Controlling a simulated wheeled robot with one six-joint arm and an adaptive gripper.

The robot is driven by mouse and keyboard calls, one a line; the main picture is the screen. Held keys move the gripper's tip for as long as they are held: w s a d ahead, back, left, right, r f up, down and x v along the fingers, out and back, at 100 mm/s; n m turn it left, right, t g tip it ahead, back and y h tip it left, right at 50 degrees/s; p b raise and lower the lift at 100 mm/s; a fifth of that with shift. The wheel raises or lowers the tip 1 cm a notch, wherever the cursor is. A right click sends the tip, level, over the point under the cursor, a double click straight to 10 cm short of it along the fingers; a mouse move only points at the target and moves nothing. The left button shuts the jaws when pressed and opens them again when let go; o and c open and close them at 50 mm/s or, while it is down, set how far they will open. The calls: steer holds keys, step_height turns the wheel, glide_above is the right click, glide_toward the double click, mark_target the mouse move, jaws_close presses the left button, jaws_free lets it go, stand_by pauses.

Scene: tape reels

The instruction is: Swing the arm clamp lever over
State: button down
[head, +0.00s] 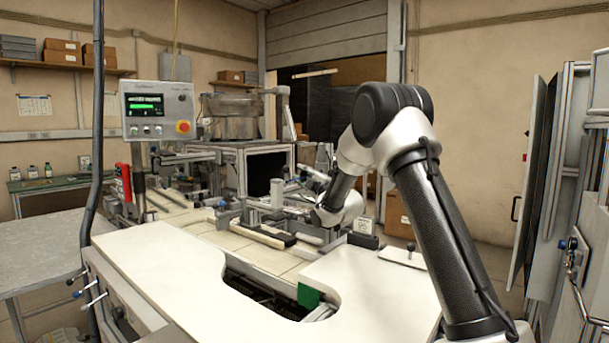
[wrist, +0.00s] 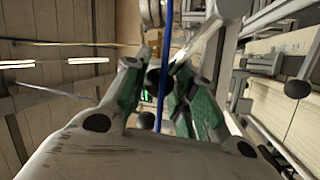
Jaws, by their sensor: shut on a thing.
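In the wrist view my gripper (wrist: 163,88) has its two green-padded fingers closed in around a thin blue rod (wrist: 164,45), which I take to be the arm clamp lever. The rod runs from the top edge down between the fingers. The grip itself is partly hidden by the finger links. In the head view my gripper (head: 303,178) is small, beyond my bent arm, among the fixtures in front of the dark machine opening. The lever cannot be made out there.
A white worktop (head: 160,265) with a curved cut-out lies in front. A control panel (head: 158,112) with a red button stands at the left. A grey box machine (head: 230,160) stands behind the fixtures. In the wrist view a black ball knob (wrist: 298,88) sits at the right.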

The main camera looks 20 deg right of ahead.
stand_by(0.4)
steer(key=c, duration=1.2)
jaws_free()
steer(key=shift+a+f, duration=0.1)
steer(key=shift+f, duration=0.05)
steer(key=shift+o, duration=0.2)
steer(key=shift+s, duration=0.1)
steer(key=v, duration=0.7)
steer(key=shift+s, duration=0.35)
steer(key=shift+f, duration=0.1)
steer(key=shift+c, duration=0.2)
